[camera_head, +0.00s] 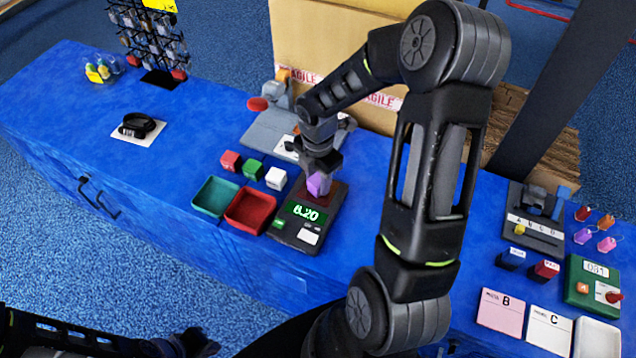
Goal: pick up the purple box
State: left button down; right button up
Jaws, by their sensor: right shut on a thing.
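The purple box (318,186) is at the scale's red plate, left of the picture's middle. My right gripper (322,174) comes down from above and is shut on the purple box. The gripper hides the box's upper part, and I cannot tell whether the box touches the plate. The scale (288,236) has a green display reading 8.20. My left gripper (198,343) is low at the bottom edge, away from the box and partly cut off. Its fingers are too dark to tell open from shut.
Red, green and white cubes (276,178) stand left of the scale, behind a green tray (214,197) and a red tray (250,211). A cardboard carton (335,40) stands behind. A card rack (150,40) is at back left. The left counter is mostly clear.

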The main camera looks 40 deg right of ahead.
aim_at(317, 179)
grip_shut()
jog(key=shift+r, duration=0.1)
notch_tip(317, 179, up, 10)
jog(key=shift+f, duration=0.1)
dwell(0.4)
jog(key=shift+a, duration=0.1)
dwell(0.4)
